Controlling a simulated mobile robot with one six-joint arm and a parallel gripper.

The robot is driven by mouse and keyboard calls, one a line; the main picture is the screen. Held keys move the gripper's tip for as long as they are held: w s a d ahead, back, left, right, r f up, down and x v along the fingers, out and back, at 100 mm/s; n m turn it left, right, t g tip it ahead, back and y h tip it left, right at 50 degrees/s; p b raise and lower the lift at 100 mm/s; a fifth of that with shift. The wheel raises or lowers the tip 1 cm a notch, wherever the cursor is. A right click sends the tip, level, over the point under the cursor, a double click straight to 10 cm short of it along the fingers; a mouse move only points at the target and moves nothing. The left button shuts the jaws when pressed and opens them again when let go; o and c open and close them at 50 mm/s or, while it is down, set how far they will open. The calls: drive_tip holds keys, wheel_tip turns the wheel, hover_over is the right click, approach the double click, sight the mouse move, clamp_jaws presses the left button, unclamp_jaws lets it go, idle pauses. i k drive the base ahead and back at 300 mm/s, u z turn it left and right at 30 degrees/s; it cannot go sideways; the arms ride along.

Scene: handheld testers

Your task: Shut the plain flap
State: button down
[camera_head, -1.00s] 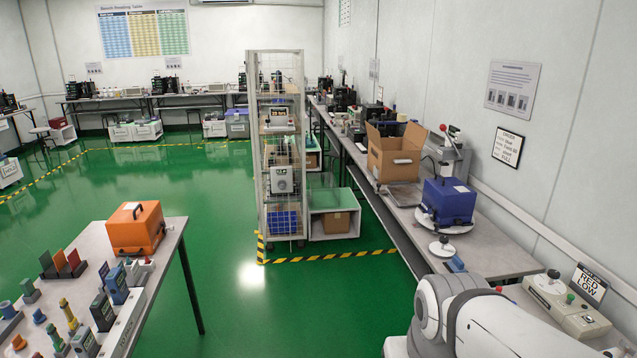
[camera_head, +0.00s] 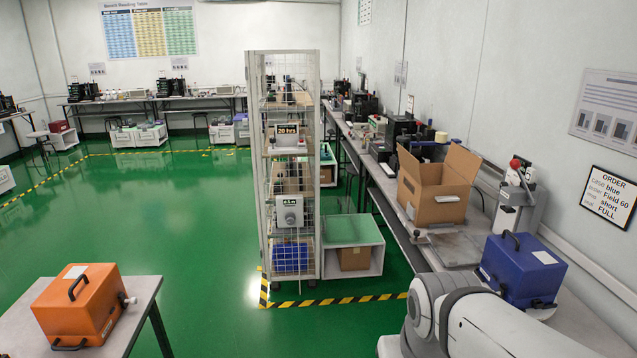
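No flap is marked as plain, and I cannot tell which one the task names. An open cardboard box (camera_head: 437,192) stands on the right-hand bench with its top flaps raised. A blue case (camera_head: 522,269) with a dark handle sits nearer on that bench. An orange case (camera_head: 84,305) with a dark handle sits on the table at the lower left. My white arm crosses the lower right and covers part of the bench and the blue case's lower edge. My gripper is outside the view.
A tall mesh cage (camera_head: 286,170) with loaded shelves stands mid-view. A low white unit (camera_head: 352,247) is beside it. Black-yellow tape (camera_head: 340,300) marks the floor in front. The green floor (camera_head: 190,225) is open between the left table and the cage. An order sign (camera_head: 608,196) hangs at right.

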sight(409, 162)
drive_tip(key=i, duration=3)
drive_tip(key=z, duration=0.05)
